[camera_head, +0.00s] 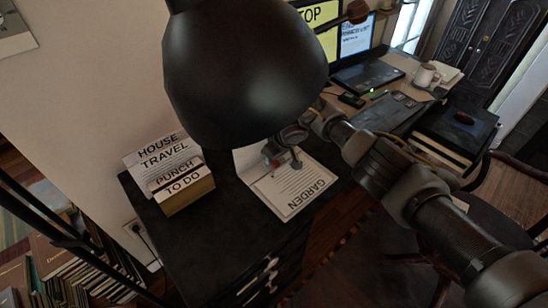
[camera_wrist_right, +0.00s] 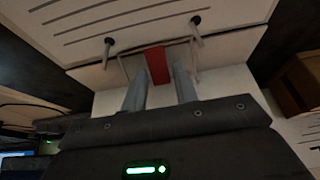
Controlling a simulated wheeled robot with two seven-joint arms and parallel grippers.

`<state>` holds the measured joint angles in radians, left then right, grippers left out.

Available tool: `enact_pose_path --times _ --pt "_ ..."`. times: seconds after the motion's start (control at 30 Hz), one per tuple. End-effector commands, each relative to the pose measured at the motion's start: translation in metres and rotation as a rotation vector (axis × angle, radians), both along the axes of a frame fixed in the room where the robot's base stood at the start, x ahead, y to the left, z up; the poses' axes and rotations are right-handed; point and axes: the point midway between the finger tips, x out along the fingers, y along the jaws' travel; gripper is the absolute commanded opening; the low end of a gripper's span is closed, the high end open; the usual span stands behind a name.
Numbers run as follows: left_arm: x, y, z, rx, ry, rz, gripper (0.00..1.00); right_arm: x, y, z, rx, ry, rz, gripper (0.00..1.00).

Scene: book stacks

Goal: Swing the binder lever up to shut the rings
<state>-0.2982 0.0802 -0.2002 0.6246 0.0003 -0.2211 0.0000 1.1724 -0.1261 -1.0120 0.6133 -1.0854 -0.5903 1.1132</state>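The binder (camera_head: 259,178) lies open on the dark cabinet top, with a page marked GARDEN (camera_head: 294,190) on its near side. Its red lever (camera_wrist_right: 158,65) shows in the right wrist view, between two ring posts (camera_wrist_right: 107,48) that stand apart from the page. My right gripper (camera_head: 283,158) is over the binder's middle. Its two fingers (camera_wrist_right: 160,88) stand apart, one on each side of the lever. I see no firm grip, and whether a finger touches the lever is unclear. My left gripper is not in view.
A black rounded shape (camera_head: 245,75) hides part of the head view. A card box (camera_head: 187,190) with labels stands left of the binder. Bare cabinet top lies before the box.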

Motion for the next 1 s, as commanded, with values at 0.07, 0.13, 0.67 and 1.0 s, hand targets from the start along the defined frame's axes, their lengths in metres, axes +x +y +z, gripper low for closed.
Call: enact_pose_path --times 0.07,0.13,0.67,1.0 --pt "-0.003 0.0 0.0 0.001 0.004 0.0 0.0 0.0 0.0 0.0 0.0 0.0 0.0 0.29" --pt "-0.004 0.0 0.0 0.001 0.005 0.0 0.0 0.0 0.0 0.0 0.0 0.0 0.0 0.29" --pt "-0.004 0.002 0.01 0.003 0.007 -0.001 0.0 -0.002 -0.001 0.003 0.018 -0.017 0.0 0.0" --pt "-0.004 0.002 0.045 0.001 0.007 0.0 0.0 -0.008 -0.007 0.006 0.148 -0.142 0.001 0.0"
